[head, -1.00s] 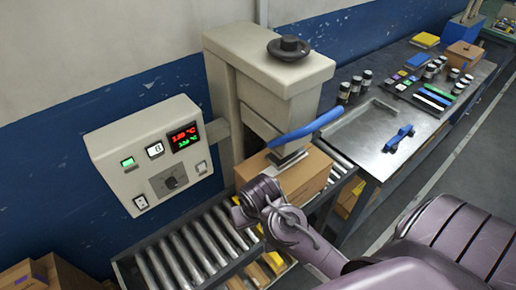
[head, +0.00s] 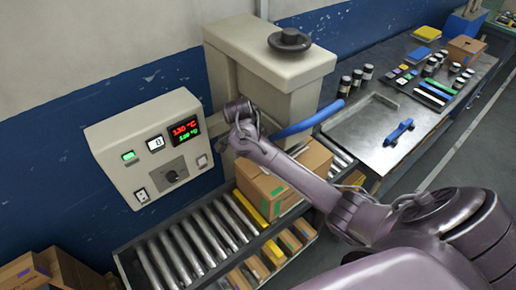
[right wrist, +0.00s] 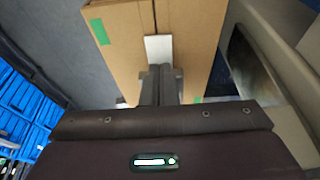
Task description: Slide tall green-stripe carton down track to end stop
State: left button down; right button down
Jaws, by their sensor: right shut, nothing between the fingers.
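A brown carton (head: 258,186) with green marks sits on the roller track (head: 190,245), under the cream machine. It also fills the top of the right wrist view (right wrist: 118,45), with a green stripe at its upper left and a white strip at its middle. My right gripper (right wrist: 160,72) is shut and empty, its fingertips in front of the white strip; I cannot tell whether they touch it. In the head view my right arm reaches across the carton and partly hides it, its wrist high by the machine; the fingers are not clear there. My left gripper is not in view.
A control box (head: 152,150) with a red and green display stands left of the machine (head: 275,70). A blue lever (head: 312,119) juts out above the carton. Small cartons (head: 262,266) lie below the track's front edge. The left rollers are clear. A bench (head: 395,150) holds jars.

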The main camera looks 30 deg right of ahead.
send_over(253, 177)
jog(key=d, duration=0.2)
notch_tip(253, 177, down, 6)
jog(key=shift+r+b, duration=0.25)
jog(key=shift+b, duration=0.1)
jog(key=shift+w+f, duration=0.1)
jog(key=shift+f, duration=0.9)
jog(key=shift+f+b, duration=0.4)
jog(key=shift+f, duration=0.1)
jog(key=a+p, duration=0.2)
jog(key=a, duration=0.1)
jog(key=shift+s+r, duration=0.15)
jog(key=shift+s, duration=0.05)
jog(key=shift+s+a+f, duration=0.1)
jog(key=shift+a, duration=1.25)
jog(key=shift+s+a+f, duration=0.1)
jog(key=shift+a, duration=1.2)
jog(key=a, duration=0.8)
jog(key=shift+s+a, duration=0.15)
jog(key=shift+s, duration=0.2)
